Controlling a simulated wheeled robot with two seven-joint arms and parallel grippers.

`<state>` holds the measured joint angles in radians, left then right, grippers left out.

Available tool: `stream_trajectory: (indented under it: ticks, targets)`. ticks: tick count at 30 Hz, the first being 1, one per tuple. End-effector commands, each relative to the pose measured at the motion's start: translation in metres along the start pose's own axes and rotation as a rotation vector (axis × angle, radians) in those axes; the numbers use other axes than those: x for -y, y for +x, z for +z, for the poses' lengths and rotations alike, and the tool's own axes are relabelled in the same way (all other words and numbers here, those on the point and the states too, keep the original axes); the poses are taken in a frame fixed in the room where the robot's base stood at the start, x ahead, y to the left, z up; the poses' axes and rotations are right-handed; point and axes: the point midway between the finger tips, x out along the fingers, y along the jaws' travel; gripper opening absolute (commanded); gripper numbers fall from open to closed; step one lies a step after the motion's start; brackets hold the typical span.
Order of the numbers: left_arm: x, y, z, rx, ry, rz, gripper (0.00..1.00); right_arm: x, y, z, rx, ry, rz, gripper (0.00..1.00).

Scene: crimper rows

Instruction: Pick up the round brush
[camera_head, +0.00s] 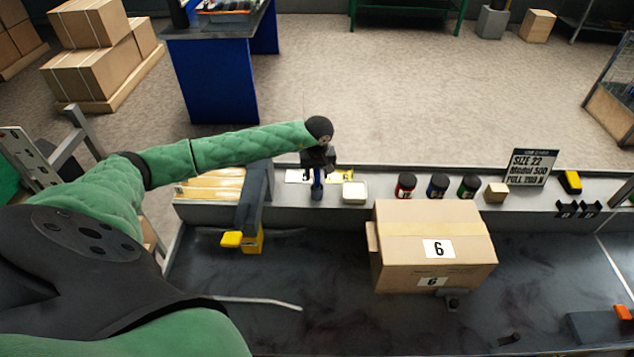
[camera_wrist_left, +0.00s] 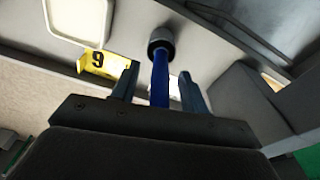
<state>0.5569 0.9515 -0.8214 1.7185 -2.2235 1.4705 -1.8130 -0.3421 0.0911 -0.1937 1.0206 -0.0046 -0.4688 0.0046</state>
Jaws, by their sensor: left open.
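The round brush (camera_head: 317,189), with a blue handle and a dark round end, stands upright on the grey ledge behind the worktop. In the left wrist view the brush (camera_wrist_left: 160,70) shows its blue handle between the two fingers and its round dark end beyond them. My left gripper (camera_head: 318,168) is open above the ledge, with its fingers on either side of the handle. In the left wrist view a gap shows on the left of the handle; contact on the right is hard to tell. My right gripper is not in view.
A cream dish (camera_head: 354,194) stands right of the brush, and a yellow tag (camera_wrist_left: 97,62) lies close by. A dark grey crimper (camera_head: 254,200) is on the left. A large cardboard box (camera_head: 432,232) and several small jars stand to the right.

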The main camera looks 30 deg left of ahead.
Motion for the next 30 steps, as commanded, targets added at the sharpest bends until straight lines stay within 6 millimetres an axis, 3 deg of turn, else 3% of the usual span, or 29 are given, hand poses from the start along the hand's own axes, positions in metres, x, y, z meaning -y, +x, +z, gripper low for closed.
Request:
stream_trajectory:
  ticks: [2, 9, 20, 28, 30]
  targets:
    - [0.000, 0.000, 0.000, 0.000, 0.000, 0.000, 0.45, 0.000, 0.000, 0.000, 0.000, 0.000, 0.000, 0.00]
    - [0.000, 0.000, 0.000, 0.000, 0.000, 0.000, 0.00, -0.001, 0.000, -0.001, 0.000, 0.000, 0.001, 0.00]
    - [0.000, -0.005, -0.001, -0.001, 0.000, 0.001, 0.00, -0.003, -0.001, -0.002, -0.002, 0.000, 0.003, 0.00]
    - [0.000, -0.045, -0.006, -0.004, 0.001, 0.003, 0.00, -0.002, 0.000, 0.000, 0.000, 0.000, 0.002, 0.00]
    - [-0.016, -0.050, 0.001, -0.001, 0.002, 0.004, 0.00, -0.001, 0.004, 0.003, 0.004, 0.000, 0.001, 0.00]
